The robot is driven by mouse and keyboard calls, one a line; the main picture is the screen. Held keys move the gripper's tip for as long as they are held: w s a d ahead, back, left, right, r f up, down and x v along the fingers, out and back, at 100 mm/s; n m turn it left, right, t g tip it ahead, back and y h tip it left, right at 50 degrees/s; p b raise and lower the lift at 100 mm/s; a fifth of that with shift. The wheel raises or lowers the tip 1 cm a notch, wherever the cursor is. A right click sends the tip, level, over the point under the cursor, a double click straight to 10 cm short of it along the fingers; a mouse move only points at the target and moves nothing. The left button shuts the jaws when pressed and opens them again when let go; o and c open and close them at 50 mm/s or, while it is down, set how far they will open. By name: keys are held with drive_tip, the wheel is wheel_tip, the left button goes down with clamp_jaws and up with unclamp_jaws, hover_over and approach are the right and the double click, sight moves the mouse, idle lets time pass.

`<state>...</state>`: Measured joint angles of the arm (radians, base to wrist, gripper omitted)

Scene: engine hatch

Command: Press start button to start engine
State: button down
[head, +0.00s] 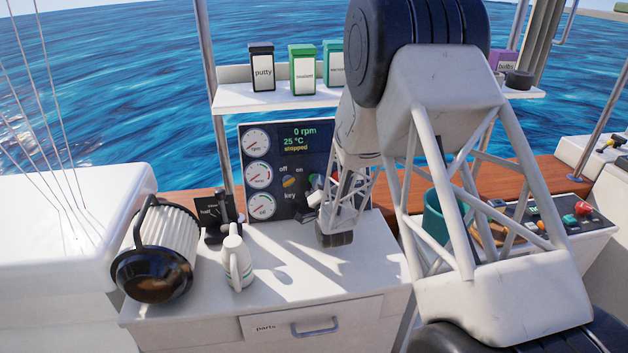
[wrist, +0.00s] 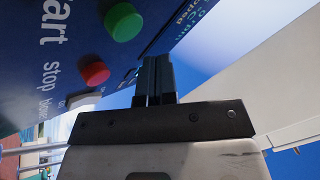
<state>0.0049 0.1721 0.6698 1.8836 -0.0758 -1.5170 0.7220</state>
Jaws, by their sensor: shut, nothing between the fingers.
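The start button (wrist: 123,22) is a green round button on the dark blue panel, with "start" lettered beside it in the wrist view. The red stop button (wrist: 95,73) is below it. My gripper (wrist: 156,60) is shut and empty, its fingertips close to the panel, to the right of both buttons in the wrist view. I cannot tell whether the tips touch the panel. In the head view my arm hides much of the button area of the engine panel (head: 282,150). The panel display (head: 299,140) reads "0 rpm", "25 °C", "stopped". The key switch (head: 289,181) sits between gauges and buttons.
A shelf (head: 275,97) with labelled boxes (head: 262,68) is above the panel. A white bottle (head: 237,262), a throttle lever (head: 224,208) and a large filter (head: 160,250) stand left on the counter. A control box (head: 570,222) is at right. The counter front is clear.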

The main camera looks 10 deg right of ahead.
drive_tip(key=shift+w+f, duration=0.3)
drive_tip(key=shift+w, duration=0.25)
drive_tip(key=shift+w+f, duration=0.3)
drive_tip(key=shift+w, duration=0.25)
drive_tip(key=shift+w+f, duration=0.25)
drive_tip(key=shift+w, duration=0.25)
idle(3.4)
drive_tip(key=shift+s+r, duration=0.1)
idle(0.3)
drive_tip(key=shift+s+r, duration=0.25)
drive_tip(key=shift+s, duration=0.25)
drive_tip(key=shift+s+r, duration=0.2)
drive_tip(key=shift+s, duration=0.3)
drive_tip(key=shift+s+r, duration=0.35)
drive_tip(key=shift+s, duration=0.4)
drive_tip(key=shift+s+r, duration=0.35)
drive_tip(key=shift+s, duration=0.4)
drive_tip(key=shift+s+r, duration=0.35)
drive_tip(key=shift+s, duration=0.4)
drive_tip(key=shift+r, duration=0.1)
